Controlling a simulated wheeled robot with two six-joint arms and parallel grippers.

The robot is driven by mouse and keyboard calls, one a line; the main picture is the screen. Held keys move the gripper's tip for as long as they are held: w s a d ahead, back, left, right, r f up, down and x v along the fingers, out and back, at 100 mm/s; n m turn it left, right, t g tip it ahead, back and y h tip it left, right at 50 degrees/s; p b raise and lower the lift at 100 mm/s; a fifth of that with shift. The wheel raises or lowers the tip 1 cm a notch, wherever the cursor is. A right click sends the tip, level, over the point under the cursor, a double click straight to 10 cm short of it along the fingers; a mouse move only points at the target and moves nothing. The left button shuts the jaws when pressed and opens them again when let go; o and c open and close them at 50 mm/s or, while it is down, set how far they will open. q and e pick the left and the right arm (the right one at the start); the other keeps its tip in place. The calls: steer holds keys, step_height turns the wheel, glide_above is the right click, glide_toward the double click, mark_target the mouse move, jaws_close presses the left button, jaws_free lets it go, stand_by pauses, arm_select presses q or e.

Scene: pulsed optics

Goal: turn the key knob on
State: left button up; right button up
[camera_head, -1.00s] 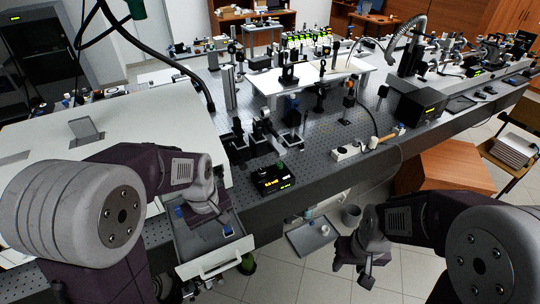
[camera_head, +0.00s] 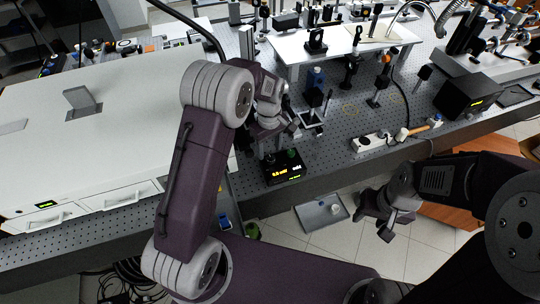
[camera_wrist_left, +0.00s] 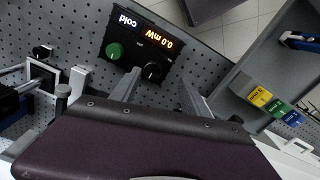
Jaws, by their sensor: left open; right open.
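The black controller box (camera_head: 283,168) sits at the table's front edge, its display lit; in the left wrist view it (camera_wrist_left: 135,58) reads 0.0 mW and cold. Its face carries a black knob (camera_wrist_left: 152,71) with a light pointer mark and a green round button (camera_wrist_left: 114,51). My left gripper (camera_head: 288,128) is open and empty, above and behind the box in the head view. In the wrist view its two fingers (camera_wrist_left: 160,92) are spread, the left fingertip close to the black knob; contact cannot be told. My right gripper (camera_head: 388,222) is open and empty, off the table's front edge.
Optical mounts (camera_head: 314,97) stand behind the box. A white power strip (camera_head: 370,141) lies to its right. A grey tray (camera_head: 321,213) is on the floor below.

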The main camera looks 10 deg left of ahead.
mark_target(271, 157)
arm_select(q)
steer(key=w+f, duration=0.1)
steer(key=f, duration=0.3)
steer(key=w+f+p, duration=0.1)
steer(key=f, duration=0.1)
steer(key=shift+w, duration=0.35)
steer(key=shift+s+f, duration=0.2)
steer(key=shift+s+r, duration=0.1)
steer(key=shift+s, duration=0.5)
steer(key=shift+w, duration=0.25)
steer(key=shift+c, duration=1.4)
steer(key=shift+w+f, duration=0.2)
steer(key=c, duration=0.6)
jaws_close()
steer(key=shift+r, duration=0.1)
arm_select(e)
steer(key=shift+w+r, duration=0.2)
steer(key=shift+w, duration=0.3)
steer(key=shift+w+r, duration=0.15)
steer(key=shift+w, duration=0.3)
